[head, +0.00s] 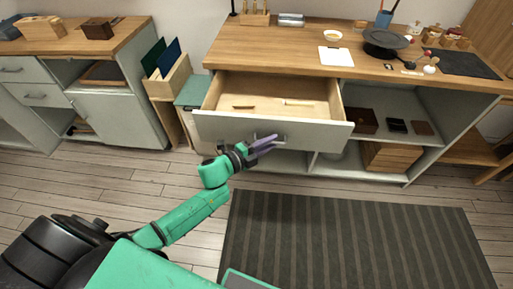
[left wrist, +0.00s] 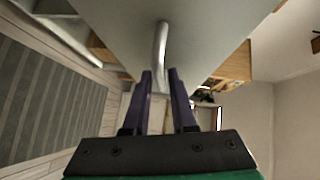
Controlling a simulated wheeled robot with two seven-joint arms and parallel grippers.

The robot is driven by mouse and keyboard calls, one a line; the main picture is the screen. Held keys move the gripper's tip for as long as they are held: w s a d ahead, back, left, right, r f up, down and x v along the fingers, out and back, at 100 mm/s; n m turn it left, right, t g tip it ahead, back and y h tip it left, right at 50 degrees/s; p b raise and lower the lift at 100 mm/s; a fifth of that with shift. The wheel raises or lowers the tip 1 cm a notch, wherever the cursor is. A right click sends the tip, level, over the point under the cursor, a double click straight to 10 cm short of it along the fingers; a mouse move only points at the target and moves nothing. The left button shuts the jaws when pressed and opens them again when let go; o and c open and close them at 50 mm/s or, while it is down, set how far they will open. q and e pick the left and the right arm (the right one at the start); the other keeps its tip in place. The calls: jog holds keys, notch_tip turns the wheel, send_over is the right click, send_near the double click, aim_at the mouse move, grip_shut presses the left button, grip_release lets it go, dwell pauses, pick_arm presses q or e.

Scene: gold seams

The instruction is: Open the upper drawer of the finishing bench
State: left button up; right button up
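The finishing bench (head: 290,46) has a wooden top and pale grey-green fronts. Its upper drawer (head: 222,127) is pulled well out, with its wooden inside and two small pieces in it showing. My left gripper (head: 275,142) is at the front of this drawer, its purple fingers around the metal handle (head: 284,138). In the left wrist view the handle (left wrist: 161,45) runs between the two fingertips (left wrist: 159,75), nearly filling the narrow gap, and the gripper looks shut on it. The drawer front (left wrist: 115,30) lies just beyond. My right gripper is not in view.
Open shelves with dark boxes and a wooden crate (head: 390,158) are right of the drawer. A wooden rack with folders (head: 168,84) and another cabinet (head: 118,118) stand left. A striped rug (head: 350,235) covers the clear floor in front.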

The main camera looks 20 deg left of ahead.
pick_arm(q)
jog(key=v, duration=1.4)
jog(key=s+a+f+n+g+y+p, duration=0.2)
jog(key=a+f+n+y, duration=0.5)
jog(key=f, duration=0.7)
jog(key=s+a+f+n+g+y+p, duration=0.1)
jog(key=s+a+f+n+g, duration=0.1)
jog(key=s+f+n, duration=0.3)
jog(key=s+a+f+n+g+p, duration=0.1)
jog(key=s+a+f+n+g, duration=0.15)
jog(key=f, duration=0.55)
jog(key=s+d+f+n+g, duration=0.2)
jog(key=s+f, duration=0.1)
jog(key=s, duration=0.4)
jog(key=s+d+f+n+g+p, duration=0.1)
jog(key=s+d+f+g, duration=0.1)
jog(key=s+f, duration=0.2)
jog(key=s+d+f+n+g, duration=0.2)
jog(key=s+f, duration=0.2)
jog(key=s, duration=0.6)
jog(key=shift+s+d+n, duration=0.15)
jog(key=shift+d+n, duration=0.2)
